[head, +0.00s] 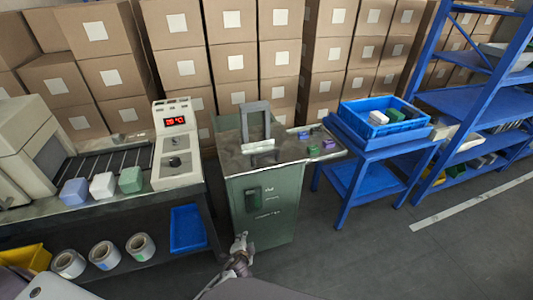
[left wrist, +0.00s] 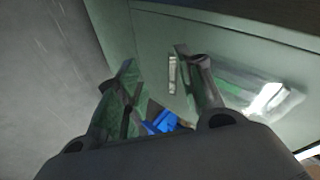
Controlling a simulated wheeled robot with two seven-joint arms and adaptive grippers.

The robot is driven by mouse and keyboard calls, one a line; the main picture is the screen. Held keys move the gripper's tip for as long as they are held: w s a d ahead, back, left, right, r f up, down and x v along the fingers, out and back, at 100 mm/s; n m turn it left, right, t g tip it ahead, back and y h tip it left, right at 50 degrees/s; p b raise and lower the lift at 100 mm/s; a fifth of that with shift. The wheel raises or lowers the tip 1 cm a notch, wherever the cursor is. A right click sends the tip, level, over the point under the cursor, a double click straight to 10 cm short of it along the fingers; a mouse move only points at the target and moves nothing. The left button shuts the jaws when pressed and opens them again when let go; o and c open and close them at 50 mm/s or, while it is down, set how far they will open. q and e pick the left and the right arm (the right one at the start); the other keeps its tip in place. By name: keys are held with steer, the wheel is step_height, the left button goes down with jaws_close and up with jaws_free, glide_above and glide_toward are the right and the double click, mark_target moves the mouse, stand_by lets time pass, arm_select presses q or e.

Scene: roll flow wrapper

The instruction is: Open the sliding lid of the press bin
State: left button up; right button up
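The press bin (head: 275,215) is a green cabinet standing in the middle of the head view. Its top (head: 235,160) is dark grey, with an upright grey frame (head: 255,120) and a pale bar at the frame's foot. I cannot tell clearly which part is the sliding lid or how far it is open. A dark green fitting (head: 253,200) is on the front. My left gripper (head: 241,242) is low in front of the cabinet's lower left. In the left wrist view its fingers (left wrist: 163,92) are apart and empty, near a green panel (left wrist: 225,45). My right gripper is not in view.
A bench with a control box (head: 178,150) and several coloured blocks stands left. A blue table (head: 365,190) with a blue crate (head: 352,122) stands further right. Stacked cartons fill the back.

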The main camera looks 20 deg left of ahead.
arm_select(q)
steer(key=w+d+r+m+t+p, duration=0.1)
steer(key=w+r+t, duration=0.15)
steer(key=r, duration=0.45)
steer(key=w+d+r+m+t, duration=0.1)
steer(key=w+r+m, duration=0.1)
steer(key=w+r, duration=0.3)
steer(key=m+t+y+p, duration=0.1)
steer(key=m+t+p, duration=0.1)
steer(key=m+t, duration=0.15)
glide_toward(265, 156)
steer(key=a+v, duration=0.1)
steer(key=v, duration=0.2)
steer(key=shift+d+f+t, duration=0.35)
steer(key=shift+f+t, duration=0.05)
steer(key=shift+f, duration=0.05)
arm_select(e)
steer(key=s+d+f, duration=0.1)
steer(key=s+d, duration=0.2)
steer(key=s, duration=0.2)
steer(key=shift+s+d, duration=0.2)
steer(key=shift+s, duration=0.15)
arm_select(q)
steer(key=shift+w, duration=0.2)
steer(key=shift+n, duration=0.25)
steer(key=shift+x, duration=6.75)
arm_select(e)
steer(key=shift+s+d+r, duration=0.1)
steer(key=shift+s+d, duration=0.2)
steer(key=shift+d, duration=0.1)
